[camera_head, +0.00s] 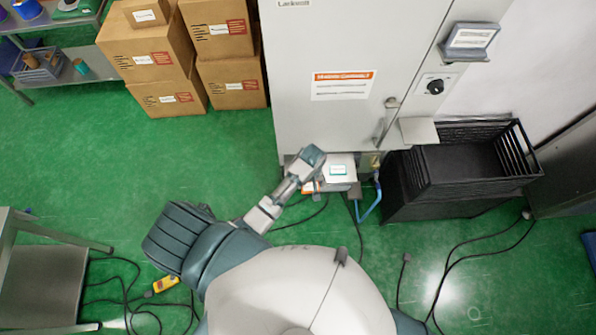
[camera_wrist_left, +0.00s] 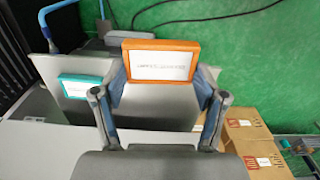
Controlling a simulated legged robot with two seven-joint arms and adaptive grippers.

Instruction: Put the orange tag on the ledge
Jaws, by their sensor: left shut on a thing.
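My left gripper (camera_head: 312,172) is at the foot of the grey cabinet, beside a small pale ledge (camera_head: 340,158). In the left wrist view the gripper (camera_wrist_left: 162,85) is shut on the orange tag (camera_wrist_left: 162,60), a flat orange-framed plate with a white face and dark print. In the head view only a small orange part of the tag (camera_head: 308,188) shows below the gripper. A teal tag (camera_head: 338,170) is on the ledge, right of the gripper; it also shows in the left wrist view (camera_wrist_left: 86,87). Contact between orange tag and ledge cannot be told. My right gripper is out of view.
The grey cabinet (camera_head: 330,50) rises behind the ledge. Black crates (camera_head: 455,165) stand to its right, with a blue hose (camera_head: 370,205) between. Cardboard boxes (camera_head: 160,60) stack at the back left. Cables cross the green floor (camera_head: 90,165), which is open at left.

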